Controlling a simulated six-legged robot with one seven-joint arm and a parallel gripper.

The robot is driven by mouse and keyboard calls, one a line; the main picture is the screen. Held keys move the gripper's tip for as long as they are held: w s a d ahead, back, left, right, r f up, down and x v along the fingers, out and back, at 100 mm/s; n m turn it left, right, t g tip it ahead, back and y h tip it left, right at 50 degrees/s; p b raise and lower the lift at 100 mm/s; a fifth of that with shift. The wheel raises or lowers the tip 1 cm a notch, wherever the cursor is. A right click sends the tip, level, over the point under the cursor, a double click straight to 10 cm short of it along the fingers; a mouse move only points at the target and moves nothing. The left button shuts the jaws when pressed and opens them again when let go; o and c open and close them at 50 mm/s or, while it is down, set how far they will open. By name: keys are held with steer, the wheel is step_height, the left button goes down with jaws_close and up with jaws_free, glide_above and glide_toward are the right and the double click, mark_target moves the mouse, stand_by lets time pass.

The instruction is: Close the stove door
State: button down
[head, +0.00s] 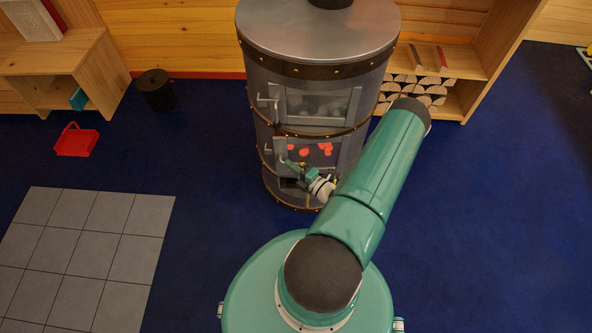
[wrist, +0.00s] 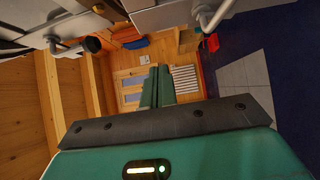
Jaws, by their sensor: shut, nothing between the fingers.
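The grey metal stove (head: 318,85) stands upright in the middle of the head view. Its upper door (head: 318,106) has a glass pane. Glowing red embers show in the lower opening (head: 315,149), with a small grey panel and handle at its left side. I cannot tell how far this lower door stands open. My gripper (head: 287,163) is shut and empty, low in front of the stove's lower left part. In the wrist view, the gripper fingers (wrist: 155,87) point away from the camera, below grey stove panels with a metal door handle (wrist: 216,13). Contact with the door cannot be told.
A wooden shelf (head: 475,65) with split logs stands right of the stove. Grey tiles (head: 75,265) lie front left. Blue floor is free at right.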

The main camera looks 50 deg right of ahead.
mark_target(281, 150)
steer(key=w, duration=0.2)
steer(key=w+d, duration=0.1)
steer(key=w, duration=0.1)
steer(key=w+d, duration=0.1)
steer(key=w, duration=0.1)
steer(key=shift+w, duration=0.4)
steer(key=shift+w+d, duration=0.4)
steer(key=shift+d, duration=0.05)
